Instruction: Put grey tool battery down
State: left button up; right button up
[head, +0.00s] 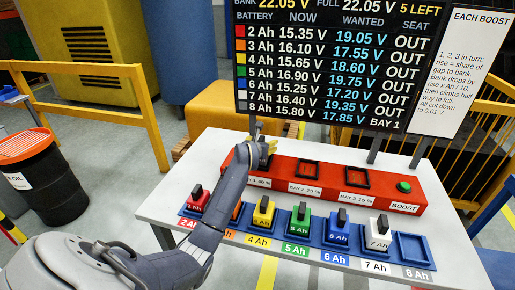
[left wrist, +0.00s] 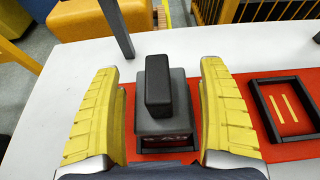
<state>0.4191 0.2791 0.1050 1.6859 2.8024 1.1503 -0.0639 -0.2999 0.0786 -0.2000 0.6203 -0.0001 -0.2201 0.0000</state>
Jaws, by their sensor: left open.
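The grey tool battery (left wrist: 165,122) has a black upright handle (left wrist: 158,85) and sits in a dark frame on the red charging station, in the left wrist view. My left gripper (left wrist: 160,110) has its yellow fingers open on either side of the battery, with gaps to both sides. In the head view my left gripper (head: 262,152) is over bay 1 and mostly hides the battery there. The grey 8 Ah seat (head: 413,248) at the right end of the blue row is empty. My right gripper is not in view.
The red station (head: 385,193) has two other empty bays and a green boost button (head: 404,187). Red, yellow (head: 263,213), green (head: 300,220), blue (head: 337,228) and white (head: 378,235) batteries stand along the front; orange is partly hidden. A screen (head: 325,65) stands behind, listing 8 Ah in bay 1.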

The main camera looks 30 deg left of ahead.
pick_arm(q)
jog(key=v, duration=1)
jog(key=shift+f, duration=0.1)
